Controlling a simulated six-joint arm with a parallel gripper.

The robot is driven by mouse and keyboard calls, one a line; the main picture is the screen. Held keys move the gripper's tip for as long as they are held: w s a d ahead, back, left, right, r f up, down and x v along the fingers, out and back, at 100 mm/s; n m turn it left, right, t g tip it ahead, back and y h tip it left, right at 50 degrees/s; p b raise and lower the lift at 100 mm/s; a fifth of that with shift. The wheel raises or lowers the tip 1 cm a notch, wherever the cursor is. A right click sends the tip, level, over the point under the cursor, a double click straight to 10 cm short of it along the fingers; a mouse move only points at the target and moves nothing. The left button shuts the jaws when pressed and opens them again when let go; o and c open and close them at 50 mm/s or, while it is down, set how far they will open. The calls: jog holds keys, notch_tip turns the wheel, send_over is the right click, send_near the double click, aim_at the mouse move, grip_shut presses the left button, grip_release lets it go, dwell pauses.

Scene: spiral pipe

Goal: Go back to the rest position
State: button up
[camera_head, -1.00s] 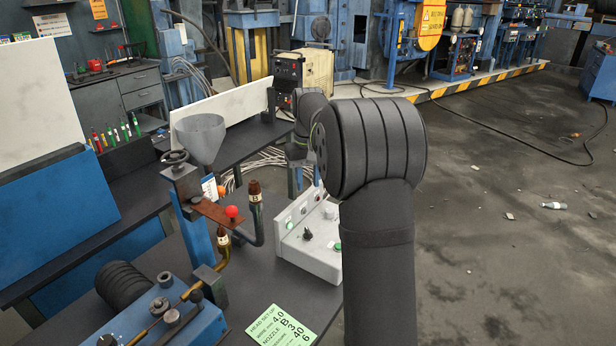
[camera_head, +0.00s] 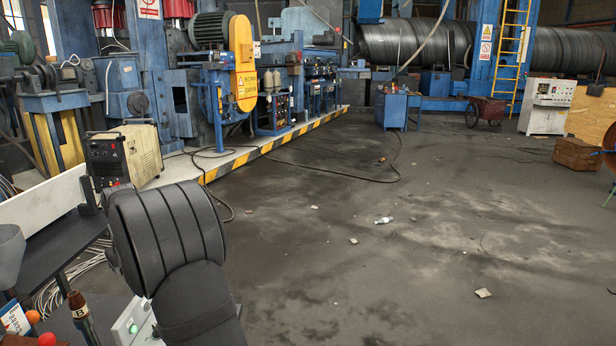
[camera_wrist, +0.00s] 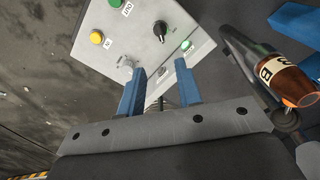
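My gripper (camera_wrist: 160,84) shows in the wrist view with its two blue fingers apart and nothing between them. It is open. The fingers point toward a light grey control box (camera_wrist: 145,35) with a yellow button, a green button, a black knob and a lit green switch. I cannot tell the exact distance to the box. A dark nozzle with a copper tip (camera_wrist: 288,80) and a "B" label is to the right of the fingers. In the head view my arm fills the lower left and the gripper is hidden.
In the head view, the control box (camera_head: 138,325) is partly hidden behind my arm. The "B" nozzle (camera_head: 80,312) and a red knob (camera_head: 46,339) stand at lower left. A cream machine (camera_head: 124,155) is behind my arm. Open floor (camera_head: 400,240) lies to the right, with small debris.

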notch_tip(320, 180, down, 14)
jog(key=shift+f, duration=0.2)
dwell(0.4)
notch_tip(320, 180, up, 18)
jog(key=f, duration=0.1)
notch_tip(320, 180, down, 17)
jog(key=shift+f, duration=0.1)
jog(key=shift+n, duration=0.9)
jog(key=n, duration=1.2)
dwell(0.4)
